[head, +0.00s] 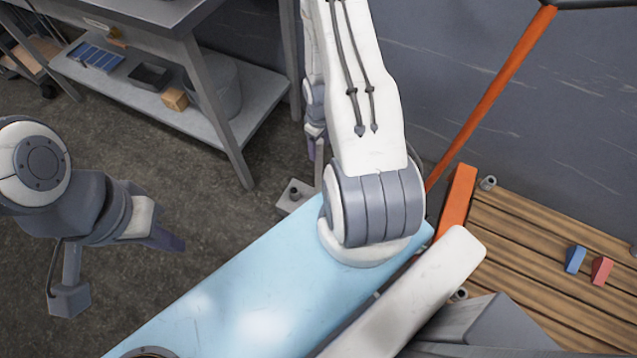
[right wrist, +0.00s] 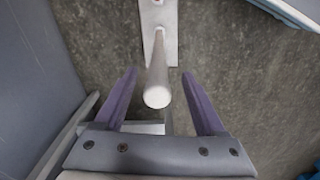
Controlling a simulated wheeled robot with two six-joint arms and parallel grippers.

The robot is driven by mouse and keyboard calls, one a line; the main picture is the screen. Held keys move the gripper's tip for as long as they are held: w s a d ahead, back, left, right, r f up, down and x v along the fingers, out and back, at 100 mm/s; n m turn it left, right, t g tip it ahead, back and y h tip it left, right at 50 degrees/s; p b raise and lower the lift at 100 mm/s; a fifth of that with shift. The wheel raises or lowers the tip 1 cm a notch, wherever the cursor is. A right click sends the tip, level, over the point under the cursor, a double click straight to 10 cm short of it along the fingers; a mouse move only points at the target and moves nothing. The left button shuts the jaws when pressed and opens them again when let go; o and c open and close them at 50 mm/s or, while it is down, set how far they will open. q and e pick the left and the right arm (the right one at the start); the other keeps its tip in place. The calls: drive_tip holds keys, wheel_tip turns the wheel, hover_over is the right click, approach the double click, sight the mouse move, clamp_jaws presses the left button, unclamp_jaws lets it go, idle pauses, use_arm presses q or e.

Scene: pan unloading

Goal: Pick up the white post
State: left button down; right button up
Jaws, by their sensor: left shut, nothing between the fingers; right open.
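The white post (right wrist: 157,92) shows in the right wrist view, its round end towards the camera and its shaft running up to a pale plate (right wrist: 160,25). My right gripper (right wrist: 157,88) is open, with one purple finger on each side of the post. Gaps show between the post and both fingers. In the head view my right gripper (head: 316,133) is mostly hidden behind my arm, near a pale plate with a dark knob (head: 297,195). My left gripper (head: 168,240) is shut and empty over the floor at the left.
A grey workbench with a lower shelf (head: 250,110) stands at the back left, holding a bucket (head: 215,85) and a small wooden box (head: 174,99). A slatted wooden platform (head: 530,245) with a blue block (head: 575,259) and a red block (head: 601,270) lies right. A wall runs behind.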

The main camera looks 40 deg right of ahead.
sight(319, 154)
drive_tip(key=f+b, duration=0.2)
drive_tip(key=f, duration=0.1)
drive_tip(key=f+b, duration=0.1)
drive_tip(key=f, duration=0.1)
drive_tip(key=shift+w+f+b, duration=0.25)
drive_tip(key=shift+w+b, duration=0.05)
drive_tip(key=shift+r, duration=0.1)
drive_tip(key=shift+c, duration=0.4)
clamp_jaws()
